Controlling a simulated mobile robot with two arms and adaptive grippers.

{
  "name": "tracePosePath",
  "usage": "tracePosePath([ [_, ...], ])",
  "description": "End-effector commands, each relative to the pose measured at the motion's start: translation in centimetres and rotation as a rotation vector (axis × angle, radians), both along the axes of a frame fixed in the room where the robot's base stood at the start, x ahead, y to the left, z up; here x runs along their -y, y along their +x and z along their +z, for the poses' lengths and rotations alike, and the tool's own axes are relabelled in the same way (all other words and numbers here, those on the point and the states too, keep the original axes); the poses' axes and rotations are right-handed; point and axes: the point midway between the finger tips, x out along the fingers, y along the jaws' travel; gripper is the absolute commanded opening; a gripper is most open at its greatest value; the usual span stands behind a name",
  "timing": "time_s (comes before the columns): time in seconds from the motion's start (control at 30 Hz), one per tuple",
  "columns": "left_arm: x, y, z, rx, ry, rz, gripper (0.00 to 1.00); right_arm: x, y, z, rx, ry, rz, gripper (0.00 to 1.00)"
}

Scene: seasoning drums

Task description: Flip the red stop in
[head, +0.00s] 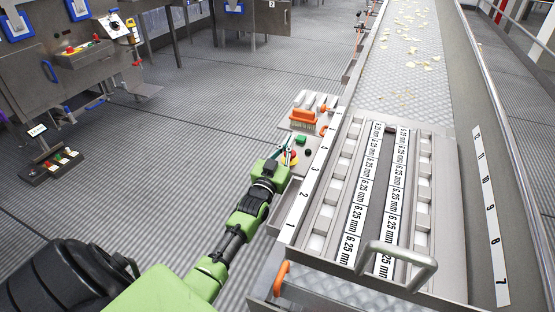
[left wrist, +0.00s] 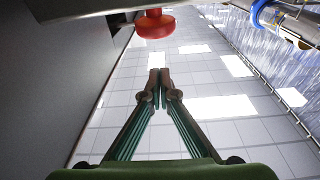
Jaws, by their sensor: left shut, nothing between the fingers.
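The red stop (head: 292,160) sits on a small grey control panel beside the conveyor, with yellow around it. In the head view it is partly hidden by my left gripper (head: 287,148). In the left wrist view the red stop (left wrist: 155,24) shows at the top, a round red knob. My left gripper (left wrist: 160,78) is shut and empty. Its fingertips lie below the red stop in that picture, with a visible gap between them there. I cannot tell from the head view whether they touch. My right gripper is not in view.
A green button (head: 301,138) and a dark button (head: 308,152) are near the stop. An orange-handled brush (head: 303,118) lies behind them. A metal tray with numbered labels and a handle (head: 398,268) stands to the right. The conveyor (head: 400,75) carries chips. Open floor (head: 150,180) lies left.

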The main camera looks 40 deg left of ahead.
Motion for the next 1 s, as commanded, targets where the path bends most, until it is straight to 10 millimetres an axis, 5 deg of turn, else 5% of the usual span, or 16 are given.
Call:
tracePosePath([
  [0.2, 1.2, -4.9, -1.6, -0.014, -0.003, -0.001, 0.00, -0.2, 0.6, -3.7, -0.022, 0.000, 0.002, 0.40],
  [0.4, 1.8, -7.7, -2.0, -0.011, -0.002, -0.001, 0.00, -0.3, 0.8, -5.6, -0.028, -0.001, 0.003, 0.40],
  [1.0, 2.0, -8.8, -2.2, -0.008, -0.002, 0.000, 0.00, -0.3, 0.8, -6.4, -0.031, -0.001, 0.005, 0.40],
])
